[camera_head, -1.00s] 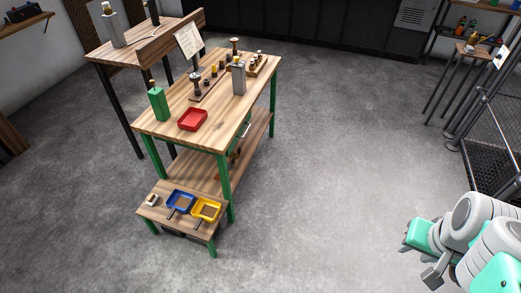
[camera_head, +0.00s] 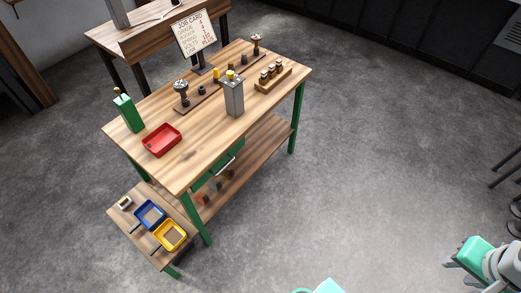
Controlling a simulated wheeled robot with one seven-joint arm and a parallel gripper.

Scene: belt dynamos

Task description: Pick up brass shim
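I cannot make out the brass shim in this view; it may be too small to tell or hidden. The wooden workbench (camera_head: 205,137) with green legs stands left of centre. The low side table (camera_head: 120,219) at its front left holds a blue tray (camera_head: 141,224) and a yellow tray (camera_head: 158,244); what lies in them is too small to tell. My gripper (camera_head: 449,264) is at the lower right edge, far from the bench over open floor. Its fingers are partly seen, and I see nothing clearly held.
A red tray (camera_head: 148,151), a green bottle-like block (camera_head: 128,114), a grey upright block (camera_head: 233,98) and a wooden rack (camera_head: 283,84) stand on the bench. A job card (camera_head: 194,34) stands behind. The grey floor (camera_head: 370,170) to the right is clear.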

